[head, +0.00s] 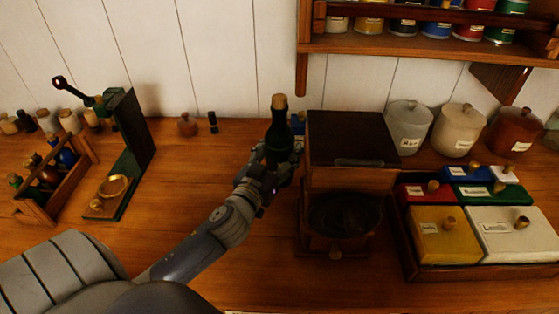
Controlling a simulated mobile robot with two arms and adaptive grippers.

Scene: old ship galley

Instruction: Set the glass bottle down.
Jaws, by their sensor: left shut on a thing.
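The glass bottle (279,136) is dark green with a cork in its neck. It is upright, in the middle of the head view, just left of a dark wooden box-like grinder (350,140). My left gripper (262,172) reaches in from the lower left and is shut on the bottle's lower part. The gripper hides the bottle's base, so I cannot tell whether it touches the wooden counter (190,190). My right gripper is not in view.
A green stand with a brass ring (115,186) and a wooden carrier of bottles (85,160) stand at left. A small red-brown pot (187,126) is at the back. A tray of coloured boxes (411,262) and lidded jars (408,126) are at right.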

